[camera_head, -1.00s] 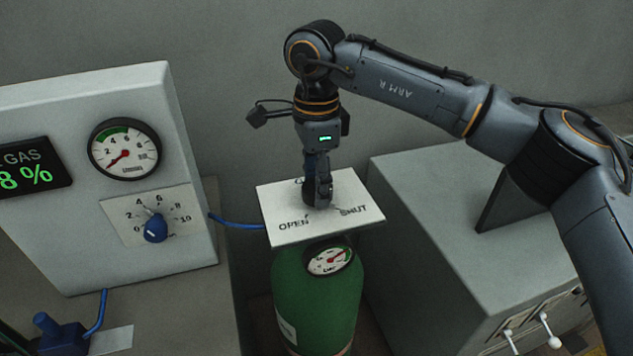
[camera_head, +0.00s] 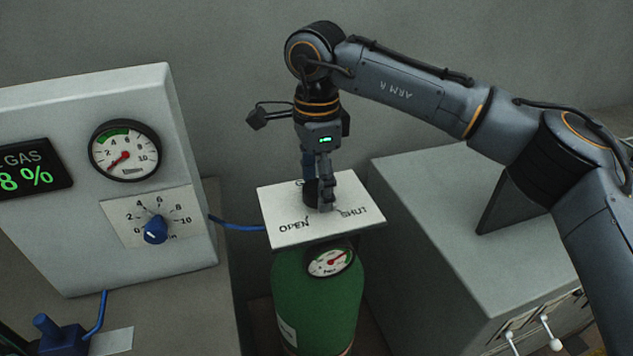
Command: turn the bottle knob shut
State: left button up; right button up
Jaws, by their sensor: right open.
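The green gas bottle (camera_head: 315,302) stands in the middle, with a round gauge (camera_head: 330,261) near its top. A white plate (camera_head: 284,211) marked OPEN at the left and SHUT at the right sits above it. The dark bottle knob (camera_head: 310,191) is on this plate, partly hidden by the fingers. My right gripper (camera_head: 320,195) points down at the knob from above and is open. One finger shows just right of the knob; the other is mostly hidden. I cannot tell whether the fingers touch the knob. My left gripper is not in view.
A grey panel (camera_head: 75,230) at the left carries a gauge (camera_head: 125,151), a blue dial knob (camera_head: 155,230) and a green-lit display (camera_head: 33,168). A blue hose (camera_head: 236,226) runs toward the bottle. A grey cabinet (camera_head: 440,240) with white levers stands close at the right.

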aim_at(316, 187)
notch_tip(316, 187, up, 12)
dwell(0.4)
